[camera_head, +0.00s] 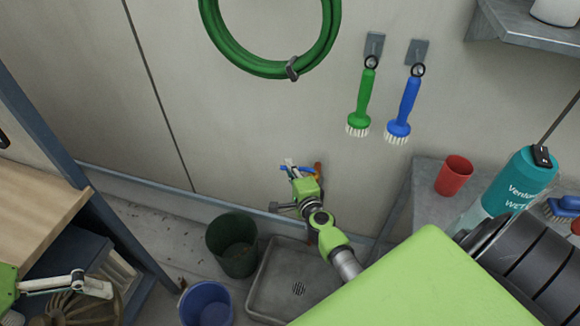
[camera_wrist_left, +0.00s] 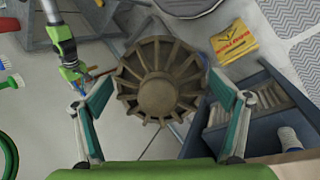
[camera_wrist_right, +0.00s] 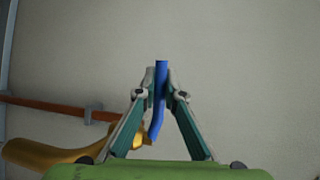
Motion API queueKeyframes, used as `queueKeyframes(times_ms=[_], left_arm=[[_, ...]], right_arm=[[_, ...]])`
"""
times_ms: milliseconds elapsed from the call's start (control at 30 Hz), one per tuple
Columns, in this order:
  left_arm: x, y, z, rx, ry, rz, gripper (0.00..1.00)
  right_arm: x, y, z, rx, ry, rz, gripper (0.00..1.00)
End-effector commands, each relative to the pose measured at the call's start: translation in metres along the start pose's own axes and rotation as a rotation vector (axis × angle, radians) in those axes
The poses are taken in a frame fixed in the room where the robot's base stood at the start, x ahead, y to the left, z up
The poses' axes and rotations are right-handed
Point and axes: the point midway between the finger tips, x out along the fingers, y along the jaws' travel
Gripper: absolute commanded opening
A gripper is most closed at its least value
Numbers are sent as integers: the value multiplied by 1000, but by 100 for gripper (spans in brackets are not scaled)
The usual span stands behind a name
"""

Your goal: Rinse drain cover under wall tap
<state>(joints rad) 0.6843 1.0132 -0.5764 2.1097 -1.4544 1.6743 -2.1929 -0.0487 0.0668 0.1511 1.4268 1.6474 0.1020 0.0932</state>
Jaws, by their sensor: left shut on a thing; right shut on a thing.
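The drain cover (camera_wrist_left: 160,82), a brown dirty disc with radial slots, fills the middle of the left wrist view. It also shows at the lower left of the head view (camera_head: 85,308). My left gripper (camera_wrist_left: 158,92) is shut on it, fingers at opposite sides of its rim. My right gripper (camera_wrist_right: 160,85) is shut on the wall tap's blue lever (camera_wrist_right: 160,100). It also shows near the wall in the head view (camera_head: 295,172). The brass tap body (camera_wrist_right: 60,155) and a copper pipe (camera_wrist_right: 55,106) lie left of it. No water shows.
A grey floor basin (camera_head: 275,290) with a drain lies below the tap. A dark green bucket (camera_head: 232,245) and a blue bucket (camera_head: 206,303) stand left of it. A wooden-topped bench (camera_head: 35,205) is at left. Brushes (camera_head: 404,105) and a green hose (camera_head: 215,45) hang above.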

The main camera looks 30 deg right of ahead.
Motion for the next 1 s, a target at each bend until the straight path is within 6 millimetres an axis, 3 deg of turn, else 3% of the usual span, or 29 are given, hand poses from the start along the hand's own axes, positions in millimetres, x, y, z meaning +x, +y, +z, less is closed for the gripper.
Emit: queueKeyframes(times_ms=[33,100,533,1000], left_arm=[[0,0,0,0,0,1,65],[0,0,0,0,0,1,65],[0,0,0,0,0,1,65],[0,0,0,0,0,1,65]], right_arm=[[0,1,0,0,0,1,17],[0,1,0,-1,0,1,27],[-9,1,0,0,0,1,27],[-98,2,0,0,0,4,27]])
